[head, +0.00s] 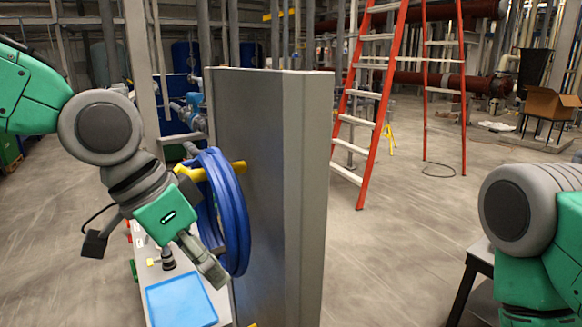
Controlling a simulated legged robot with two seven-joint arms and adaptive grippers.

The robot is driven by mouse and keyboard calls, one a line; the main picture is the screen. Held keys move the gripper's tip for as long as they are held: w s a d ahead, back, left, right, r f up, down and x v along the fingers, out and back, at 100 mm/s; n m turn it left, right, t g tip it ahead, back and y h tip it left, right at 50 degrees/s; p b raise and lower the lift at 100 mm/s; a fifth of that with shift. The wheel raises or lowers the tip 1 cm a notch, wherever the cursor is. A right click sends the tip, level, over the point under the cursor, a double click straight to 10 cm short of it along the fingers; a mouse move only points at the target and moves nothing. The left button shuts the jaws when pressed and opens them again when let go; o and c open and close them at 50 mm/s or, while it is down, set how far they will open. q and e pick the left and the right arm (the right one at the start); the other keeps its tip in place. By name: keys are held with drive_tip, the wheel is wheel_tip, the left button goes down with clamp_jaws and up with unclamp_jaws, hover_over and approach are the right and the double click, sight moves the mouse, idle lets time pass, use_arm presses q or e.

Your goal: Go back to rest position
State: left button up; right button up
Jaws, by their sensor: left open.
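My left arm comes in from the left, and my left gripper (208,262) points down and to the right. It is open, with nothing visible between its fingers. It is in front of a coiled blue hose (236,212), close to its lower part; I cannot tell whether they touch. The hose hangs on a yellow bracket (238,167) at the side of a tall grey panel (262,130). The upper part of my right arm shows at the lower right; its gripper is out of view.
A light bench (223,303) with a blue tray (180,302) stands below my left gripper. An orange ladder (374,110) stands behind the panel. A cardboard box (552,103) is on a stand at the far right. The middle floor is clear.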

use_arm(q)
drive_tip(key=s+a+f+n+b, duration=0.1)
drive_tip(key=s+f+n+b, duration=0.15)
drive_tip(key=f, duration=0.95)
drive_tip(key=s+a+f+n+g+b, duration=0.1)
drive_tip(key=s+f+b, duration=0.15)
drive_tip(key=f, duration=0.85)
drive_tip(key=s+a+f+n+b, duration=0.1)
drive_tip(key=s+f+n+b, duration=0.15)
drive_tip(key=f, duration=0.95)
drive_tip(key=s+a+f+n+y+b, duration=0.1)
drive_tip(key=s+a+f+b, duration=0.1)
drive_tip(key=s+a+f, duration=0.2)
drive_tip(key=s+a+f+n+y+b, duration=0.1)
drive_tip(key=s+a+f+y+b, duration=0.1)
drive_tip(key=f, duration=0.7)
drive_tip(key=s+a+f+n+y+b, duration=0.1)
drive_tip(key=s+a+f+b, duration=0.2)
drive_tip(key=s+a+f, duration=0.3)
drive_tip(key=shift+s+a+f+y+b, duration=0.3)
drive_tip(key=shift+a+f+b, duration=0.1)
drive_tip(key=shift+a+f, duration=0.1)
drive_tip(key=shift+w, duration=0.1)
